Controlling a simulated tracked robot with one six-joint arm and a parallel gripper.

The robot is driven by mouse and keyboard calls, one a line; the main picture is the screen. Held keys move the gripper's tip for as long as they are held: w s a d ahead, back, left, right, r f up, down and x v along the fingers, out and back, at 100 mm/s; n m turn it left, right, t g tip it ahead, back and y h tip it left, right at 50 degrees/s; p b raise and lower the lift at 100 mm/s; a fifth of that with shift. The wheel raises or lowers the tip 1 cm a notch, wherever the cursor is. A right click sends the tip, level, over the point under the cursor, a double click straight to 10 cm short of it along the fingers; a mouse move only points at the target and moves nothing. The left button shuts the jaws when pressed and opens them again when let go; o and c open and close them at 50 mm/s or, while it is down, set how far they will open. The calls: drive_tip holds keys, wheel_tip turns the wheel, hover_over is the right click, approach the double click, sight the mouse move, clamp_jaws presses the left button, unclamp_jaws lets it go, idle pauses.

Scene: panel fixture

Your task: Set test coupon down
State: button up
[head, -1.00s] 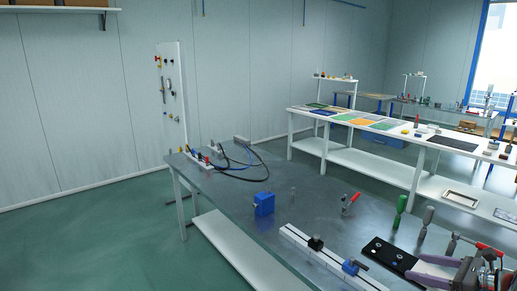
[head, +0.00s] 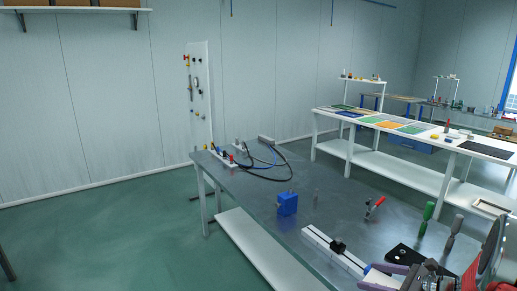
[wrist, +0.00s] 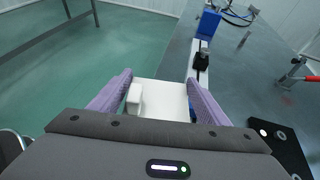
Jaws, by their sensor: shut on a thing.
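The test coupon appears to be a flat white plate (wrist: 165,98) between the two purple fingers of my gripper (wrist: 162,92) in the wrist view. A small white block shows on its left side by the left finger; I cannot tell if it is part of the coupon. My gripper is shut on the plate and reaches over the table's near left edge. In the head view my gripper (head: 383,277) is low at the right, partly cut off by the bottom border. I cannot tell the gap between plate and table.
The grey table (head: 300,225) carries a white slotted rail (head: 325,247) with a black clamp, a blue box (head: 287,204), a red-handled clamp (head: 375,207), green and grey-handled tools, and a black plate (head: 408,256). Cables lie at the far end. The table's middle is fairly clear.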

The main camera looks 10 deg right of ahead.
drive_tip(key=a+f+n+g+y, duration=0.1)
drive_tip(key=a+f, duration=0.2)
drive_tip(key=a, duration=1)
drive_tip(key=a+f+n+g+y, duration=0.1)
drive_tip(key=a+f, duration=0.3)
drive_tip(key=a, duration=0.9)
drive_tip(key=shift+f+n+g, duration=0.3)
drive_tip(key=shift+n, duration=0.2)
drive_tip(key=shift+y, duration=0.3)
drive_tip(key=m+t+h, duration=0.3)
drive_tip(key=m+h, duration=0.1)
drive_tip(key=m, duration=0.1)
drive_tip(key=shift+a+t+h, duration=0.1)
drive_tip(key=shift+t+h, duration=0.3)
